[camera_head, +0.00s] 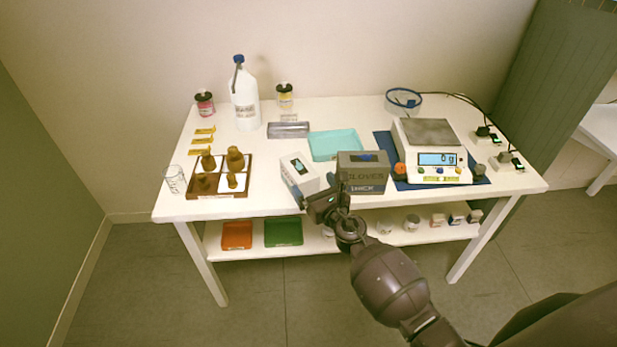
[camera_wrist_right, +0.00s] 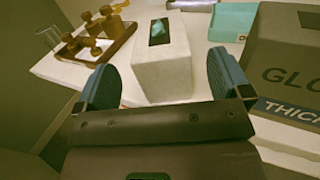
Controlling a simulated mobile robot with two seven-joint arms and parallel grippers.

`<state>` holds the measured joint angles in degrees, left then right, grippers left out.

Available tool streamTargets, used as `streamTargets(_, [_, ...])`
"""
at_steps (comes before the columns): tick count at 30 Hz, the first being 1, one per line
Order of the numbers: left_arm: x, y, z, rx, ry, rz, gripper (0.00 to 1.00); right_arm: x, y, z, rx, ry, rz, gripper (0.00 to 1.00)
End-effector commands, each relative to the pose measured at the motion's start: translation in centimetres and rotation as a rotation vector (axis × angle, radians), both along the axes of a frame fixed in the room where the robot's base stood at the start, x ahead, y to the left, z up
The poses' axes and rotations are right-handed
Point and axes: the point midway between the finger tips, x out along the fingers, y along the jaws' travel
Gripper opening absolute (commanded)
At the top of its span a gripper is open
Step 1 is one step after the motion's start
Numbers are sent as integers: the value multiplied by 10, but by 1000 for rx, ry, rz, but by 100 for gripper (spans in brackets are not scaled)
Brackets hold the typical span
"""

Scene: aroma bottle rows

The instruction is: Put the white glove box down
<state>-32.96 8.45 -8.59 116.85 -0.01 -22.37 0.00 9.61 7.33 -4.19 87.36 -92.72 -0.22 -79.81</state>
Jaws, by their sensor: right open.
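The white glove box (camera_head: 299,172) stands on the table near its front edge, with a bluish-green glove showing in its top slot. In the right wrist view the white glove box (camera_wrist_right: 163,66) stands upright just ahead of my right gripper (camera_wrist_right: 160,92). The two fingers are spread wide, one to each side of the box's near end, with visible gaps. In the head view my right gripper (camera_head: 318,200) is at the table's front edge, partly over the box's lower right. My left gripper is not in view.
A grey glove box (camera_head: 364,173) stands close on the right. A teal tray (camera_head: 336,145) lies behind, and a scale (camera_head: 429,150) on a blue mat is further right. A brown rack with brown bottles (camera_head: 219,187) and a glass beaker (camera_head: 175,180) stand on the left.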

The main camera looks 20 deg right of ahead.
Motion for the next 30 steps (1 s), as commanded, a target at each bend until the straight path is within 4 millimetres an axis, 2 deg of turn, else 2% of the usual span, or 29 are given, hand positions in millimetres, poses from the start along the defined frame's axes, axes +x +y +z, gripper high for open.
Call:
streamTargets(6, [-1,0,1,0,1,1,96,-39,-4,0,0,2,0,96])
streamTargets(12, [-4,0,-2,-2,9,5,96,-63,-7,-1,-1,2,2,96])
streamTargets(23, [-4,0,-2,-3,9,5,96,-76,-9,-1,26,6,-3,96])
streamTargets(26, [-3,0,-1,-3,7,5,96,-86,-13,-6,150,29,-25,96])
streamTargets(30, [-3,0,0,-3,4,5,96,-115,-26,-20,527,94,-94,96])
